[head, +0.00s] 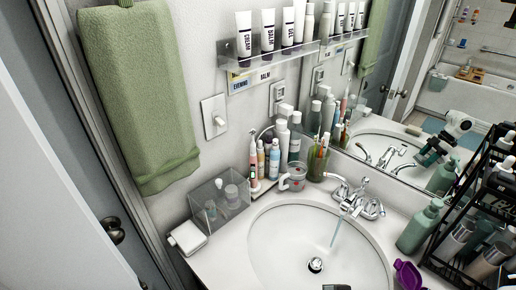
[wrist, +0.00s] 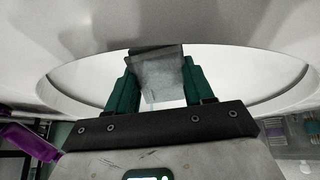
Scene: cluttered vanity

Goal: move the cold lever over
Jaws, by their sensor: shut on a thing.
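The chrome faucet (head: 352,198) stands at the back of the white sink (head: 262,250), with a lever on each side. The left lever (head: 340,189) and right lever (head: 373,208) are small in the head view; no hot or cold marking is legible. A thin stream (head: 335,232) falls from the spout into the basin. In the wrist view my gripper (wrist: 157,82) is shut on a grey, box-like thing (wrist: 163,70) between its teal fingers, over the sink. The faucet is not recognizable there. A dark shape (head: 337,287) shows at the head view's bottom edge; I cannot tell what part it is.
A pink-grey cup (head: 294,178), an orange-green cup (head: 318,160) and several bottles stand left of the faucet. A green pump bottle (head: 418,228), a black rack (head: 470,225) and a purple thing (head: 408,275) are on the right. A clear box (head: 219,200) sits at left.

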